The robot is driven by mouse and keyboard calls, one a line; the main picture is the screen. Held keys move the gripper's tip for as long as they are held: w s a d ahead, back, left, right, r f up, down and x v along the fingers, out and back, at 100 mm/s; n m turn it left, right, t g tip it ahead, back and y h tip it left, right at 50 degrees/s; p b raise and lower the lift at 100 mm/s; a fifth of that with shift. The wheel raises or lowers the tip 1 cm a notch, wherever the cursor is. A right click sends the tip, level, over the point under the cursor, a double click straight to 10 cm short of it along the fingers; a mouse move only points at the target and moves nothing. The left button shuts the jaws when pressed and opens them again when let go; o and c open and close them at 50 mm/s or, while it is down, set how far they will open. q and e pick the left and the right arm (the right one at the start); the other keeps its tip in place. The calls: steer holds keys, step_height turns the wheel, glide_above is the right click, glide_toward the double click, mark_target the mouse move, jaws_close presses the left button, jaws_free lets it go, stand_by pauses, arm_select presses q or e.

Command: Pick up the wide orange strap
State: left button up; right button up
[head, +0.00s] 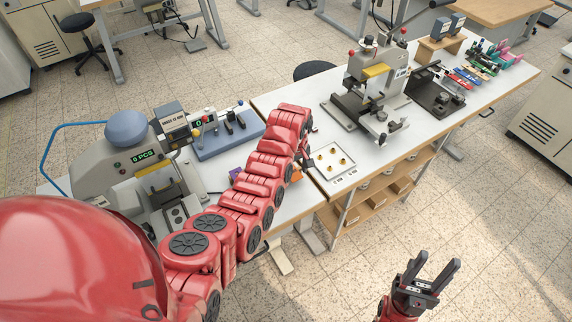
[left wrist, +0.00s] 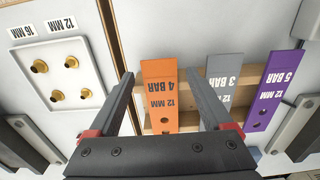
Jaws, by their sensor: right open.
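The orange strap (left wrist: 160,88), printed "12 MM 4 BAR", lies on a wooden rack in the left wrist view. A small orange patch (head: 297,176) shows beside my left arm in the head view. My left gripper (left wrist: 160,76) is open, with one finger on each side of the orange strap and a visible gap to it on both sides. In the head view my left arm hides most of this gripper and the rack. My right gripper (head: 436,268) is open and empty, over the floor in front of the table.
A grey strap (left wrist: 222,82) and a purple strap (left wrist: 270,92) lie to the right of the orange one. A white tray (head: 333,159) with several brass pieces is close by. Presses stand on the table to the left (head: 155,172) and right (head: 372,90).

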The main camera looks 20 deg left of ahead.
arm_select(q)
steer(key=c, duration=1.2)
